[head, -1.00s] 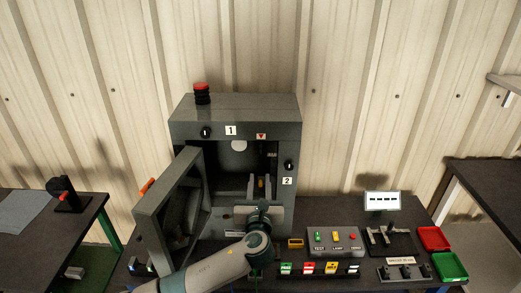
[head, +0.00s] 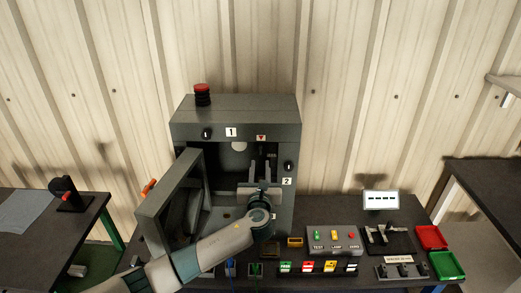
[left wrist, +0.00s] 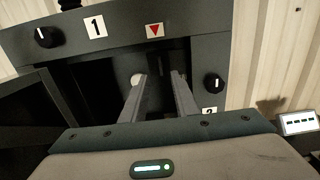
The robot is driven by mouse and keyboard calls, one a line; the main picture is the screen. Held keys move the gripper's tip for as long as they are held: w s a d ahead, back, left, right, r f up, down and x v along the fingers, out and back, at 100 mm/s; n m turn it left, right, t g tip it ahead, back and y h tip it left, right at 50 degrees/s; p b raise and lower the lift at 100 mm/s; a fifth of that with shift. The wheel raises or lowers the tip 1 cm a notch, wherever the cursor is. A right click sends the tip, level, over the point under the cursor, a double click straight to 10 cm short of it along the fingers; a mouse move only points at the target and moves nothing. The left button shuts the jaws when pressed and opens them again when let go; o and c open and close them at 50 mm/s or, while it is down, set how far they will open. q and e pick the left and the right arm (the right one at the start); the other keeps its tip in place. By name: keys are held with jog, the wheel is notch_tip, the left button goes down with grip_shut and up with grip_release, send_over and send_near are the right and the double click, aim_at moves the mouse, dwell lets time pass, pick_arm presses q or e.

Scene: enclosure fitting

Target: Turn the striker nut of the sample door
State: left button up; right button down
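The grey enclosure (head: 285,120) stands on the bench with its sample door (head: 165,208) swung open to the left. An orange handle (head: 149,187) sits on the door's outer edge. My left gripper (head: 263,165) is at the front right of the enclosure's opening, its fingers pointing inside. In the left wrist view, the two fingers (left wrist: 158,88) are spread with a dark gap between them, and nothing shows gripped. A pale round disc (head: 239,146) shows inside, upper middle. I cannot make out the striker nut. My right gripper is not in view.
A red-capped stack (head: 202,94) stands on the enclosure's top. A button box (head: 334,240), coloured labelled blocks (head: 308,267), a small display (head: 382,200), and red (head: 432,238) and green (head: 447,266) trays occupy the bench to the right. Another table (head: 40,235) stands left.

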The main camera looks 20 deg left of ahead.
aim_at(261, 148)
pick_arm(q)
jog(key=p+x, duration=0.1)
jog(key=x, duration=0.8)
jog(key=shift+w+p, duration=0.3)
jog(key=shift+p, duration=0.05)
jog(key=shift+f, duration=0.1)
grip_shut()
